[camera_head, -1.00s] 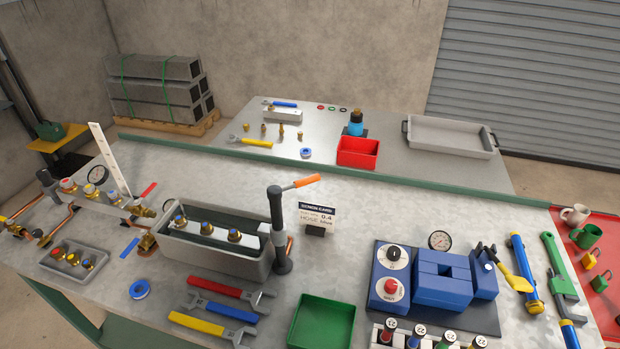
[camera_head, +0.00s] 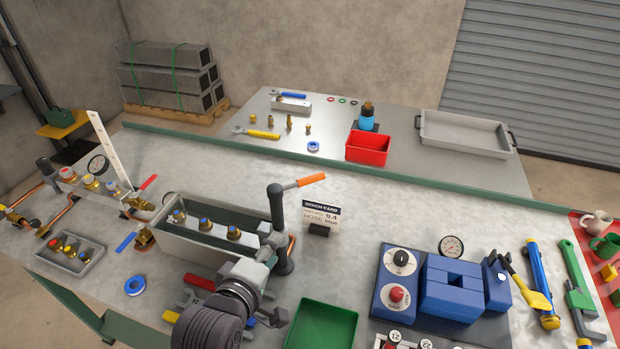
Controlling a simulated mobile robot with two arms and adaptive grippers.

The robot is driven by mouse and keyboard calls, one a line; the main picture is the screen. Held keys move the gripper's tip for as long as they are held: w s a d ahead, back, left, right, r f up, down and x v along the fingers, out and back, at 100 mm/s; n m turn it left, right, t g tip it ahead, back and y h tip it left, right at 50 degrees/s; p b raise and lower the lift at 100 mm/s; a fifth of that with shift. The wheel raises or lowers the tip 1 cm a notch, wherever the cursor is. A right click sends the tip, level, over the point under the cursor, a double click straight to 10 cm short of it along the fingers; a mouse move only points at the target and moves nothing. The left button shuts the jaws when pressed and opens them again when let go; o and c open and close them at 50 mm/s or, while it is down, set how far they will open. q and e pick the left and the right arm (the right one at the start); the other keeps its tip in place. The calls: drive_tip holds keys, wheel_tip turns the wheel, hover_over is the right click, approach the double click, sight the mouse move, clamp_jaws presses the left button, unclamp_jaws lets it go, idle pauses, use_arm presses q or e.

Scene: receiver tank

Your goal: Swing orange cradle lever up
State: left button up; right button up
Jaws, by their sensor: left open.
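The orange-tipped lever (camera_head: 311,180) sticks out to the right from the upper part of a dark upright post (camera_head: 277,225), sloping slightly up. The post stands at the right end of a grey tank (camera_head: 175,243) that holds a row of brass fittings with blue caps. My left gripper (camera_head: 272,288) is in front of the tank, low and near the foot of the post. It is open, with nothing seen between its fingers, and is well below the lever. It covers parts of the wrenches. My right gripper is out of view.
A small bench card (camera_head: 321,214) stands just right of the post. A green tray (camera_head: 322,325) lies right of my gripper, and a blue block fixture (camera_head: 450,290) is farther right. Red, blue and yellow wrenches (camera_head: 199,282) lie partly under my arm. The bench behind the card is clear.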

sight(308, 182)
use_arm(q)
drive_tip(key=w+d+r+n+t+h, duration=0.1)
drive_tip(key=w+d+r+n+t, duration=0.2)
drive_tip(key=r, duration=0.4)
drive_tip(key=shift+n+g, duration=0.3)
drive_tip(key=p+x, duration=0.1)
drive_tip(key=x, duration=0.3)
drive_tip(key=p+x, duration=0.1)
drive_tip(key=x, duration=0.2)
drive_tip(key=p+x, duration=0.1)
drive_tip(key=x, duration=0.3)
drive_tip(key=shift+w+d+f, duration=0.25)
drive_tip(key=shift+f, duration=0.05)
drive_tip(key=shift+x, duration=0.85)
drive_tip(key=shift+f, duration=0.15)
clamp_jaws()
